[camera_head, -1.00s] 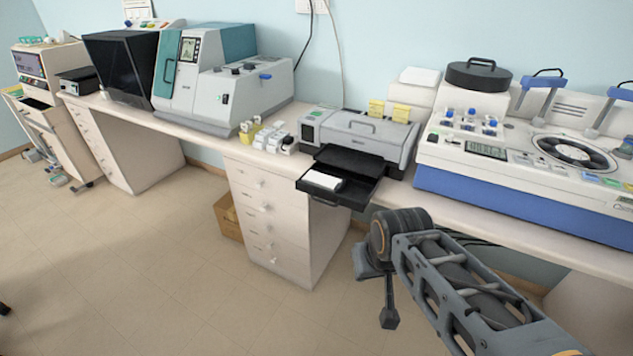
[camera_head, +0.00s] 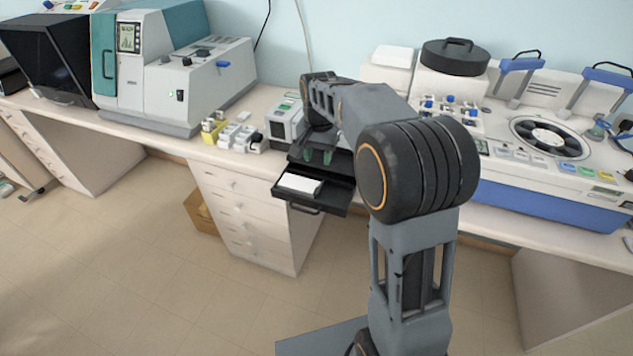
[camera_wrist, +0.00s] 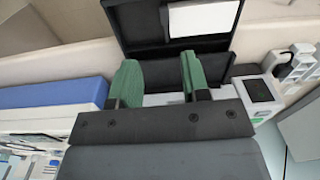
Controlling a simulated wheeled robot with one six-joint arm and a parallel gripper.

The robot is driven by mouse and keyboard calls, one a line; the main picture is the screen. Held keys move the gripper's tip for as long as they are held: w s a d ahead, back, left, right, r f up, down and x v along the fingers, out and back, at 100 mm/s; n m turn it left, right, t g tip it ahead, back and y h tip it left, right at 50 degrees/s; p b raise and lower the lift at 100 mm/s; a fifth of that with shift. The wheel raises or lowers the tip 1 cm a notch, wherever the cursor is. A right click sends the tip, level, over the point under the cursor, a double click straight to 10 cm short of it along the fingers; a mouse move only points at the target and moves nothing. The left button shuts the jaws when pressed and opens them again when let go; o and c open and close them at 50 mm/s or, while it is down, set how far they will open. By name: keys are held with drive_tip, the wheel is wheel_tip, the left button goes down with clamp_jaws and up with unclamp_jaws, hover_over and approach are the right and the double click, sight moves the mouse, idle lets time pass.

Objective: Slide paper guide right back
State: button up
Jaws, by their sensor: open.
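The printer (camera_head: 284,122) stands on the bench, mostly hidden behind my arm. Its black paper tray (camera_head: 330,196) is pulled out over the bench's front edge, with a white paper stack (camera_head: 299,184) at its left end. The tray also shows in the wrist view (camera_wrist: 128,30), with the paper (camera_wrist: 202,18) at top right. My gripper (camera_head: 318,156) is over the inner part of the tray, its green fingers apart and empty. In the wrist view my gripper's fingertips (camera_wrist: 160,68) point at the tray's dark inner part. I cannot make out the paper guide clearly.
Small white boxes (camera_head: 238,137) stand left of the printer. A large grey and teal machine (camera_head: 180,80) is further left. A white and blue staining machine (camera_head: 545,150) is to the right. The floor before the drawers (camera_head: 240,215) is clear.

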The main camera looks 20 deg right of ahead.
sight(317, 191)
drive_tip(key=shift+m, duration=0.3)
drive_tip(key=f, duration=0.4)
drive_tip(key=w+f+p, duration=0.1)
drive_tip(key=f, duration=0.9)
drive_tip(key=shift+w+d+p, duration=0.1)
drive_tip(key=shift+w+p, duration=0.25)
clamp_jaws()
